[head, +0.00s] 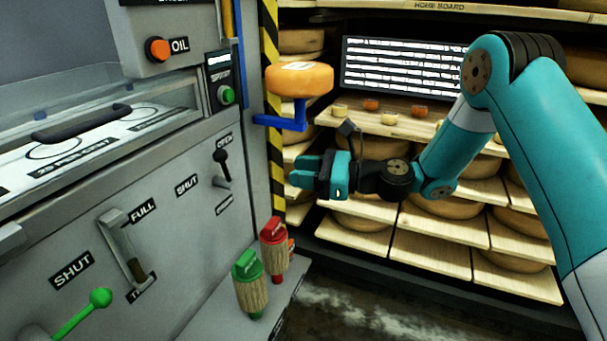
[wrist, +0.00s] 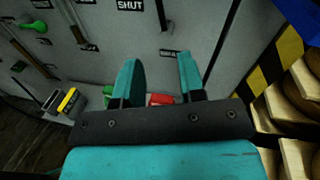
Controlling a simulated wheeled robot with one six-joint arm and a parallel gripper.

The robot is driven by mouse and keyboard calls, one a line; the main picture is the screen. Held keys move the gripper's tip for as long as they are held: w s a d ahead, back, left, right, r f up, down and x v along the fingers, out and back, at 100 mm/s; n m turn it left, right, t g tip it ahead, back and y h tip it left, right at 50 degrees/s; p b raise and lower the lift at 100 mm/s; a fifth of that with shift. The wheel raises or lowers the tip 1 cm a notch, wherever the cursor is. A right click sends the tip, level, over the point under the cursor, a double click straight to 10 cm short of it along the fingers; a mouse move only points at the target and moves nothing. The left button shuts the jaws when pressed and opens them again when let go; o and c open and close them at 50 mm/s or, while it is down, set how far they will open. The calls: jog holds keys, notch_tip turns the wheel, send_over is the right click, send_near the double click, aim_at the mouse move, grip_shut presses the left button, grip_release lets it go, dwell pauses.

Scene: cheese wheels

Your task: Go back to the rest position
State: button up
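My gripper (head: 300,172) is in the middle of the head view, pointing left toward the grey machine, in front of the cheese shelves. In the wrist view my gripper (wrist: 158,72) shows its two teal fingers apart with nothing between them. It is open and touches nothing that I can see. My teal arm reaches in from the right side of the head view.
The grey machine (head: 180,235) on the left has levers and a green-knobbed handle (head: 100,298). A blue bracket (head: 290,122) holds an orange cheese wheel (head: 299,79) above my gripper. Green-topped (head: 248,283) and red-topped (head: 273,248) tools stand below. Shelves (head: 430,245) hold cheese wheels.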

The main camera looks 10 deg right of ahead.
jog(key=s+a+r+n+g+h, duration=0.2)
jog(key=s+r+n+g, duration=0.1)
jog(key=s+n, duration=0.35)
jog(key=s+a+r+n+g+h, duration=0.2)
jog(key=s+n, duration=0.4)
jog(key=n, duration=0.1)
jog(key=s+d+r+n+g+h, duration=0.1)
jog(key=s+d+n+h, duration=0.35)
jog(key=s+n, duration=0.35)
jog(key=s+d+r+n+g+h, duration=0.1)
jog(key=s+d+n+h, duration=0.4)
jog(key=s, duration=0.5)
notch_tip(320, 180, up, 16)
jog(key=y+p, duration=0.1)
jog(key=p, duration=1.6)
jog(key=shift+r+n, duration=0.2)
jog(key=shift+n, duration=0.25)
jog(key=shift+s, duration=0.1)
